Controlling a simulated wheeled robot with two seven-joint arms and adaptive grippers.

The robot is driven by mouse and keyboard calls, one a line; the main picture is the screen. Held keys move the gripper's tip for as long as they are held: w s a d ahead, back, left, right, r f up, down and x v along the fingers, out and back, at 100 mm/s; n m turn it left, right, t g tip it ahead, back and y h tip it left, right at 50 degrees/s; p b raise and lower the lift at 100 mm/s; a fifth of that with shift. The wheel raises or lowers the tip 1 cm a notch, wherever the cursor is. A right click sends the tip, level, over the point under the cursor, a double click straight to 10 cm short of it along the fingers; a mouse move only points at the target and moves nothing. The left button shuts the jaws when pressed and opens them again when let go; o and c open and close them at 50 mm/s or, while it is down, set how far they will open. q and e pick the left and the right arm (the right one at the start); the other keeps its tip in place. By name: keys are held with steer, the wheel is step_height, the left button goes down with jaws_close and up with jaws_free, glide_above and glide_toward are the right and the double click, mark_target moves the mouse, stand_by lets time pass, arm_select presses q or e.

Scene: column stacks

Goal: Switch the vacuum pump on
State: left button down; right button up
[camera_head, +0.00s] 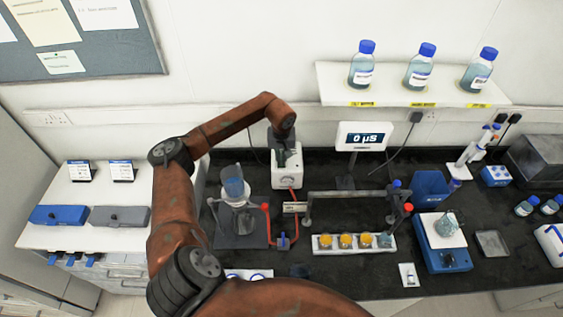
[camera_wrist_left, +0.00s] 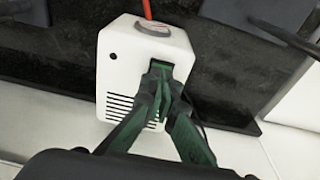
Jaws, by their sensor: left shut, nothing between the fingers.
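The vacuum pump is a white box (camera_head: 290,179) on the black bench against the back wall, with a round gauge on top and a red tube. My left arm reaches over to it, and my left gripper (camera_head: 282,152) is at its back upper side. In the left wrist view the pump (camera_wrist_left: 118,66) has vent slots. There, the shut, empty fingers (camera_wrist_left: 161,80) point at a dark recess in the pump's face, touching it or very close. A small green patch shows at the fingertips. The fingers hide most of the switch area, so I cannot tell the switch's position.
A display reading 0 µS (camera_head: 364,136) stands right of the pump. A glass flask setup (camera_head: 237,190) stands to its left. A shelf (camera_head: 420,90) holds blue-capped bottles.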

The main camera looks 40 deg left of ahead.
arm_select(q)
steer(key=shift+r+p, duration=1.6)
steer(key=shift+r, duration=1.85)
